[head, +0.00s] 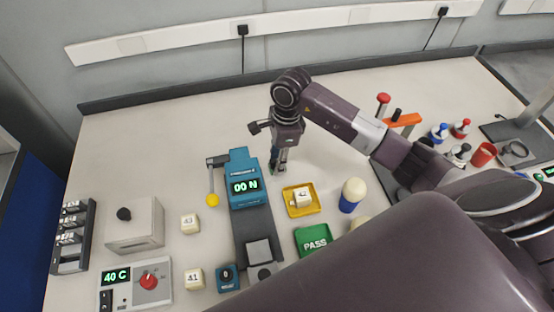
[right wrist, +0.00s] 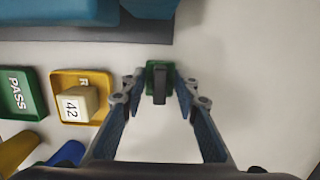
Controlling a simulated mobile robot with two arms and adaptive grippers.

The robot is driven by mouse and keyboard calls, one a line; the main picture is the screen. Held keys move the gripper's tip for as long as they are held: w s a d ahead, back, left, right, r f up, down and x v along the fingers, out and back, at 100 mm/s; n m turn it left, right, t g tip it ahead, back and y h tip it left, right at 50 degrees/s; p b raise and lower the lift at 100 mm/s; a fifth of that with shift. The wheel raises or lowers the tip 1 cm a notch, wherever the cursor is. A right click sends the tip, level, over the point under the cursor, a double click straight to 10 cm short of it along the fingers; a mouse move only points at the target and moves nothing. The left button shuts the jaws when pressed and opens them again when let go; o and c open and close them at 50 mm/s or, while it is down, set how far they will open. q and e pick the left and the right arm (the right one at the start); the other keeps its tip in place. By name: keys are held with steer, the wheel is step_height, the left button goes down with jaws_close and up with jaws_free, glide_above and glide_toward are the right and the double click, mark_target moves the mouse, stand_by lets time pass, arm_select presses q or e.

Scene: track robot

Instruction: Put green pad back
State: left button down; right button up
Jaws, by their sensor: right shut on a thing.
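The green pad (right wrist: 150,76), with a dark grey grip standing on it, shows between the fingertips in the right wrist view. My right gripper (right wrist: 160,84) is shut on it, with one finger at each side. In the head view my right gripper (head: 279,168) points down at the table, just right of the blue force tester (head: 243,183) reading "00 N". The pad is mostly hidden there, and I cannot tell whether it touches the table. My left gripper is not in view.
A yellow tray (head: 313,208) holding cube 42 (head: 301,198) and a green PASS tray (head: 301,241) lie near the gripper. Cubes 43 (head: 190,223) and 41 (head: 194,279) stand left of the tester. A blue-and-cream cylinder (head: 352,194) stands right. Table behind the gripper is clear.

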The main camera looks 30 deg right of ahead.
steer(key=shift+f, duration=0.3)
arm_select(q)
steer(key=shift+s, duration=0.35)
arm_select(e)
steer(key=shift+f+b, duration=0.2)
steer(key=shift+b, duration=0.1)
steer(key=o, duration=1.1)
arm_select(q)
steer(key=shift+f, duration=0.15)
arm_select(e)
steer(key=shift+r, duration=0.1)
arm_select(q)
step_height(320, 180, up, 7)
steer(key=p, duration=0.7)
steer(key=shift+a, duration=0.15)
arm_select(e)
step_height(320, 180, up, 12)
steer(key=d, duration=0.1)
steer(key=shift+s+d, duration=0.2)
